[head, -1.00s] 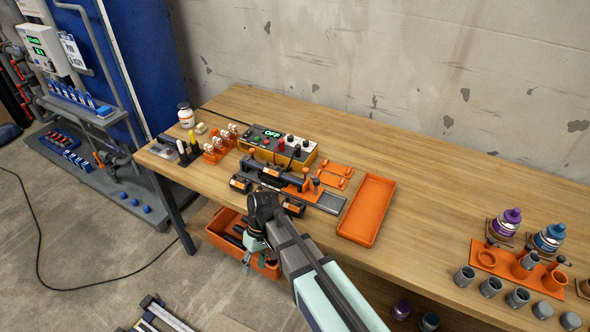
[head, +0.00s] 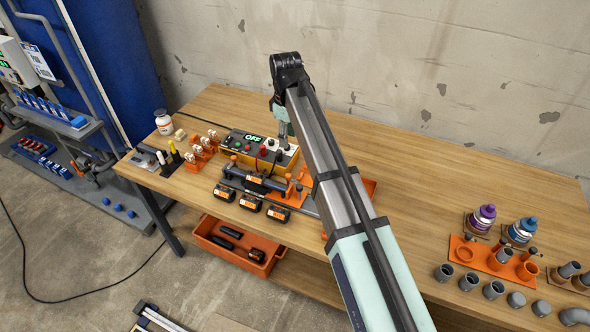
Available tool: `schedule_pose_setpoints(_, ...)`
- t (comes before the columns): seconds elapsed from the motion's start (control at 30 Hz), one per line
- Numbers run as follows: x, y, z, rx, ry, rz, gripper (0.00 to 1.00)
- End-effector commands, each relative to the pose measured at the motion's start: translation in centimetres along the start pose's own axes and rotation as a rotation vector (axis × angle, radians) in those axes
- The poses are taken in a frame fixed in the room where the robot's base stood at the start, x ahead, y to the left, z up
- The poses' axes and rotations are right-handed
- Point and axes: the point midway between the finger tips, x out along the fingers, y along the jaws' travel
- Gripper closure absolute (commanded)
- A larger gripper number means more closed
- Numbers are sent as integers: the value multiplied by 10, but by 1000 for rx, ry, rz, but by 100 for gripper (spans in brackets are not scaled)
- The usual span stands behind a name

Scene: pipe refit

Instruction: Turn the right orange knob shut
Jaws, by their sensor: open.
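A low jig (head: 250,180) with a dark pipe lies at the front of the bench. A small upright orange knob (head: 299,187) stands at its right end, close to my arm. Another small orange part (head: 233,160) shows at the jig's left end. My gripper (head: 282,145) hangs down from my raised wrist, over the right part of the yellow control box, behind the right knob and apart from it. It is open and appears empty; its fingertips are small and hard to make out. My forearm crosses in front, just right of the knob.
The yellow control box (head: 290,160) shows OFF. Several black-and-orange blocks (head: 250,203) line the bench's front edge. An orange tray (head: 370,187) is mostly hidden behind my arm. Orange holders (head: 199,156) stand at left. The bench's back right is clear.

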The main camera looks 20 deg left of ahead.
Motion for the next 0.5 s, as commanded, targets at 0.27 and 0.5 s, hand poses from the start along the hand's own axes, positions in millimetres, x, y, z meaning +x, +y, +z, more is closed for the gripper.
schedule_pose_setpoints(0.27, 45, -2, 1, 2, -1, -3, 53)
schedule_pose_setpoints(0.5, 90, -1, 1, 2, -1, -4, 53)
